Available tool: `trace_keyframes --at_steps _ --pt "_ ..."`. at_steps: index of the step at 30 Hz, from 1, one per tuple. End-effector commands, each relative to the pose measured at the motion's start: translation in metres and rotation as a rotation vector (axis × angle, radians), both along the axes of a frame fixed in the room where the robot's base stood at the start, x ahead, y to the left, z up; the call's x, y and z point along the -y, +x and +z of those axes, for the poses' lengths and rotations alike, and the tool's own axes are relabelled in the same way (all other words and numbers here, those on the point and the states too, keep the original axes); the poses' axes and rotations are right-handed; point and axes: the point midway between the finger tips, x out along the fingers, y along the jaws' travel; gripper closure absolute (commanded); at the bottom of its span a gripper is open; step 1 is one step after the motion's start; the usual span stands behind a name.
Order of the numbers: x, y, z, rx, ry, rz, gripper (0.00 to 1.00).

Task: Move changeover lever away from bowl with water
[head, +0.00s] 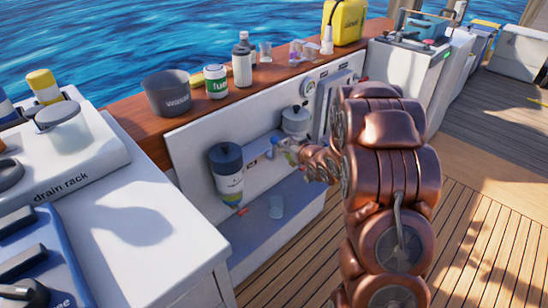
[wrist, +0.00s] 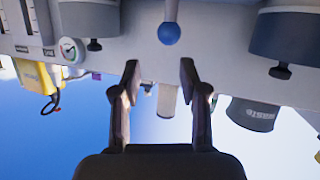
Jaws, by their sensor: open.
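The changeover lever shows in the wrist view as a pale stem ending in a blue ball (wrist: 169,33), between two dark-capped filters (wrist: 290,35) (wrist: 88,18). That view is upside down. My gripper (wrist: 160,72) is open and empty, its fingertips apart from the ball and either side of its line. In the head view my gripper (head: 284,148) is at the white panel between the near filter (head: 228,172) and the far filter (head: 295,121). It partly hides the lever area there. I cannot tell which filter bowl holds water.
A small clear cup (head: 276,207) is on the lower shelf. The drain rack counter (head: 130,235) is at left.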

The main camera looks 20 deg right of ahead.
Motion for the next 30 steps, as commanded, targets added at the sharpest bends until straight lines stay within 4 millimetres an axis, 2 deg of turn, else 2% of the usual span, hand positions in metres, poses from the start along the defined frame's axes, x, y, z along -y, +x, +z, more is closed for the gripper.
trace_keyframes --at_steps 1,7,17,30 --pt "0.002 0.003 -0.027 0.038 0.024 0.014 0.57" --pt "-0.001 0.008 -0.057 0.198 0.113 0.077 0.57" --pt "-0.005 0.015 -0.061 0.295 0.164 0.110 0.57" --pt "-0.016 0.070 -0.062 0.292 0.163 0.110 0.57"
